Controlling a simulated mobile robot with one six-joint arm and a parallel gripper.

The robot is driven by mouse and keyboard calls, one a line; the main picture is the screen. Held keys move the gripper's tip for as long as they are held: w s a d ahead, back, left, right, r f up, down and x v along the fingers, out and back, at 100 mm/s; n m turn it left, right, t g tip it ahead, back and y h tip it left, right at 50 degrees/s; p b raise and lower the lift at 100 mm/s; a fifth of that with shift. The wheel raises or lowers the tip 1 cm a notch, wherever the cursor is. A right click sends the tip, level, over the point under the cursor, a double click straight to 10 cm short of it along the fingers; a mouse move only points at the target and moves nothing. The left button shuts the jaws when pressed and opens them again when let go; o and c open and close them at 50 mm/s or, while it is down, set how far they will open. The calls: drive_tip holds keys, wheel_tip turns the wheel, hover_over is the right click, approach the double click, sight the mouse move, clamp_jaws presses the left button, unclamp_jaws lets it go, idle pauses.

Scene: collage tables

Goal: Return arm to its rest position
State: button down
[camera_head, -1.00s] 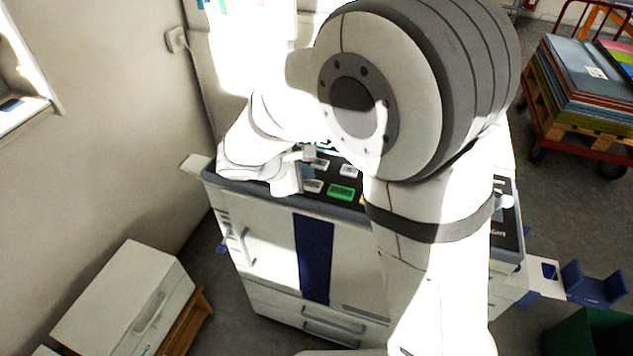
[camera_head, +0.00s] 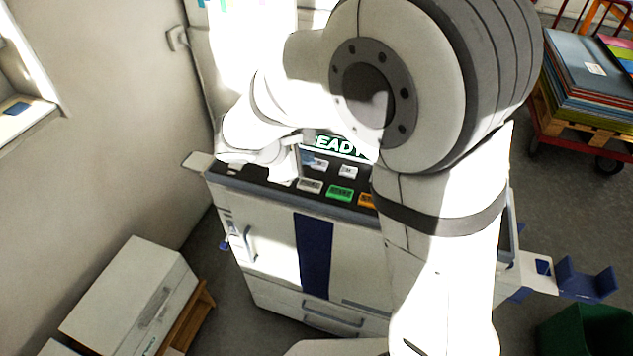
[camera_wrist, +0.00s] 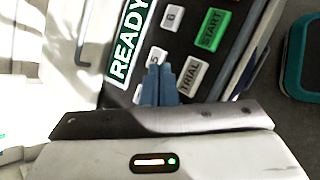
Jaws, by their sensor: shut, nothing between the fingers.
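My gripper (camera_wrist: 158,85) shows in the wrist view with its two blue-grey fingers together and nothing between them. It is over the machine's dark control panel (camera_wrist: 185,45), near the TRIAL button (camera_wrist: 190,75). I cannot tell whether the fingertips touch the panel. The green START button (camera_wrist: 212,30) and the lit READY display (camera_wrist: 128,38) are beside it. In the head view my arm covers much of the machine, and the fingers are hard to make out. The green button (camera_head: 340,193) and the READY display (camera_head: 340,147) show there between my arm links.
The white machine cabinet (camera_head: 265,240) stands below my arm. A wall (camera_head: 100,120) is close on the left, with a small white drawer unit (camera_head: 130,295) below. A cart (camera_head: 580,125) with stacked boards is at the right. A green bin (camera_head: 590,330) stands lower right.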

idle(0.6)
drive_tip(key=s+d+r+m+g+y, duration=0.1)
drive_tip(key=s+d+r+m+g, duration=0.1)
drive_tip(key=s+d+m, duration=0.4)
drive_tip(key=s+d+r+m+g+y, duration=0.1)
drive_tip(key=s+d+r+m+g, duration=0.15)
drive_tip(key=d, duration=0.45)
drive_tip(key=s+d+m+y, duration=0.4)
drive_tip(key=s+m, duration=0.5)
drive_tip(key=s, duration=0.1)
drive_tip(key=shift+r+m+t, duration=0.35)
drive_tip(key=shift+r+t, duration=0.1)
